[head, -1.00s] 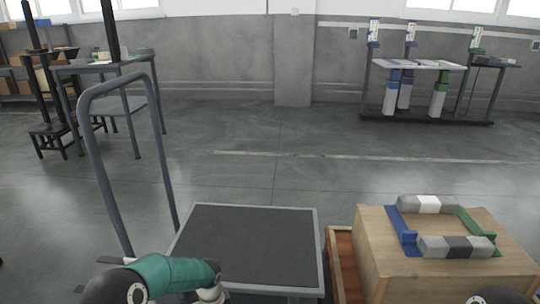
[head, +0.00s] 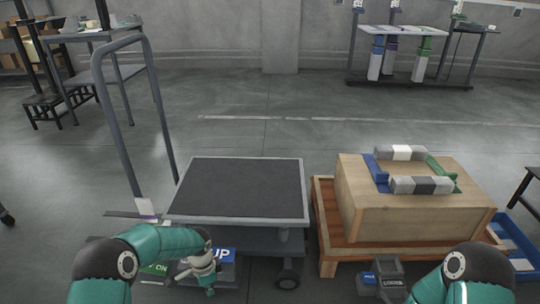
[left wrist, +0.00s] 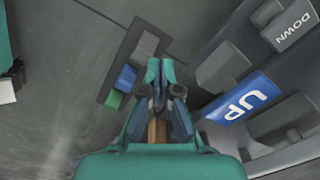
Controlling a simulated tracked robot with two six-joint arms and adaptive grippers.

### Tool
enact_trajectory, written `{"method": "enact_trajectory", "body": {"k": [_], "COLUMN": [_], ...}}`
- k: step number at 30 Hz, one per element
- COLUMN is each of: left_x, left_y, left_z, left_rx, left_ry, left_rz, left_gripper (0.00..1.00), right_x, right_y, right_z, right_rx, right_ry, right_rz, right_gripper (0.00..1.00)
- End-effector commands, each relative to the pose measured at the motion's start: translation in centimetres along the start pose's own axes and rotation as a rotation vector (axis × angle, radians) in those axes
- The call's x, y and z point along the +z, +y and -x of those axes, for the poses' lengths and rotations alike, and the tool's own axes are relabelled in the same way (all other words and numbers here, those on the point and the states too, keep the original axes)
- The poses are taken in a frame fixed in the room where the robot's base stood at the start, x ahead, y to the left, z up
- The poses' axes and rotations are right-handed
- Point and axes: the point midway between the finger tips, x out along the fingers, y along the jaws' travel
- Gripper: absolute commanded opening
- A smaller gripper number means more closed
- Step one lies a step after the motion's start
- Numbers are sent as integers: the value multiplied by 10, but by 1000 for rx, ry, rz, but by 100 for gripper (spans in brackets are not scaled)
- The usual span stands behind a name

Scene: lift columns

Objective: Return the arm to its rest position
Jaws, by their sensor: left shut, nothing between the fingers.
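My left arm (head: 150,250) comes in at the bottom left of the head view, teal with a dark elbow. Its gripper (head: 207,275) hangs low in front of the cart, over a blue panel marked UP (head: 222,255). In the left wrist view the gripper's fingers (left wrist: 163,68) are together with nothing between them. The UP panel (left wrist: 248,97) lies to their right there, and a DOWN panel (left wrist: 293,25) is at the upper right. My right arm (head: 465,272) shows at the bottom right of the head view; its gripper is out of view.
A cart (head: 245,215) with a dark top and tall handle stands ahead. To its right a wooden box (head: 410,220) on a pallet (head: 325,235) carries blue and green brackets and grey bars. A dark labelled device (head: 383,280) sits before it. Open floor lies behind.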

Motion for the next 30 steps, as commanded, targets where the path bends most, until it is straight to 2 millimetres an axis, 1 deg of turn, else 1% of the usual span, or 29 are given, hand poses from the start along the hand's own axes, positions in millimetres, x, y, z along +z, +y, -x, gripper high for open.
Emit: {"method": "enact_trajectory", "body": {"k": [1,3,8,14,17,20,21,24,27,30], "left_x": [13,23,38,50,54,59,60,65,71,75], "left_y": [-6,8,42,96,131,173,191,230,260,279], "left_z": [8,2,-8,-21,-25,-28,-28,-26,-22,-19], "left_rx": [2,39,119,216,268,324,345,381,395,386], "left_ry": [-2,-17,-23,13,39,70,82,104,117,129], "left_rz": [25,27,46,133,216,346,412,592,770,936], "left_gripper": [0,0,0,0,0,0,0,0,0,0], "right_x": [0,-1,-1,-1,-1,0,0,0,0,0], "right_y": [-3,-3,-4,-6,-8,-9,-9,-10,-10,-10], "right_z": [8,9,12,18,21,24,25,27,28,28], "right_rx": [0,0,0,0,0,0,0,0,0,0], "right_ry": [1,4,2,2,2,2,2,2,2,2], "right_rz": [0,1,1,1,1,0,0,0,0,1], "right_gripper": [40,40,40,40,40,40,40,40,40,40]}}
